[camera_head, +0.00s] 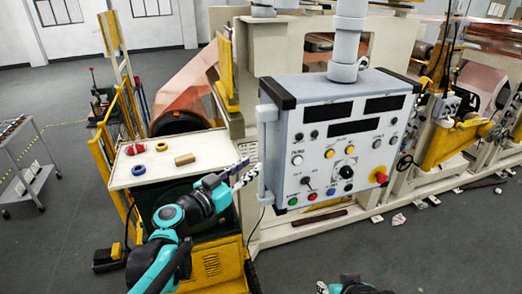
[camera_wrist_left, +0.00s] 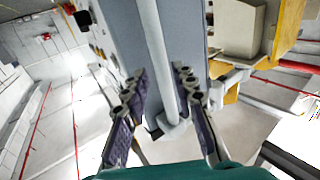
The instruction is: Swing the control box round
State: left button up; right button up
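The grey control box (camera_head: 340,145) hangs from a thick vertical pipe (camera_head: 346,45), its panel of displays, buttons and knobs facing me. A pale vertical bar handle (camera_head: 267,150) runs along its left side. My left gripper (camera_head: 243,173) is at that handle, level with the box's lower half. In the left wrist view, the handle (camera_wrist_left: 154,45) runs between the two spread fingers of my left gripper (camera_wrist_left: 161,88), with gaps visible beside it. Part of my right arm's end (camera_head: 350,287) shows at the bottom edge; its fingers cannot be made out clearly.
A beige tabletop (camera_head: 150,178) left of the box holds a blue ring (camera_head: 138,170), a yellow ring (camera_head: 162,147), a red roll (camera_head: 135,149) and a brown block (camera_head: 184,159). A large machine stands behind the box. A grey cart (camera_head: 28,160) is far left. Floor in front is mostly clear.

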aim_at(259, 159)
pick_arm(q)
jog(key=x, duration=0.6)
jog(key=shift+w+p, duration=0.15)
jog(key=shift+p, duration=0.15)
jog(key=shift+d, duration=0.1)
grip_shut()
